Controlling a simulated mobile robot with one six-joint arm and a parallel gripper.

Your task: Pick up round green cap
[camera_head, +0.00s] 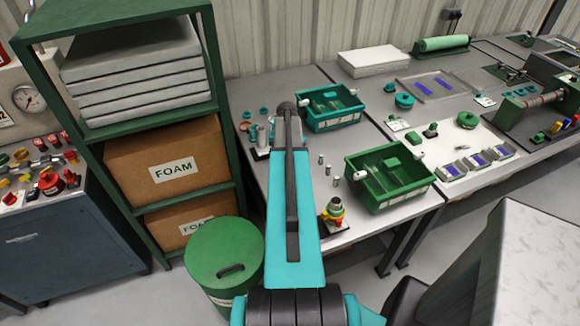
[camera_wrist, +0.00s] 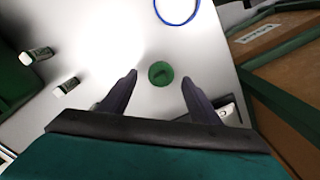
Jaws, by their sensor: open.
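The round green cap (camera_wrist: 160,74) lies on the light table top in the wrist view, with a darker mark across its face. My gripper (camera_wrist: 159,77) is open, with one dark finger on each side of the cap. There is a visible gap between the cap and each fingertip in the picture. How high the fingers are above the table I cannot tell. In the head view my arm covers this part of the table, and I cannot make out the cap or the fingertips there.
A blue ring (camera_wrist: 178,10) lies beyond the cap. The green shelf (camera_head: 115,165) with foam boxes borders the table; green crates (camera_head: 386,206) stand right.

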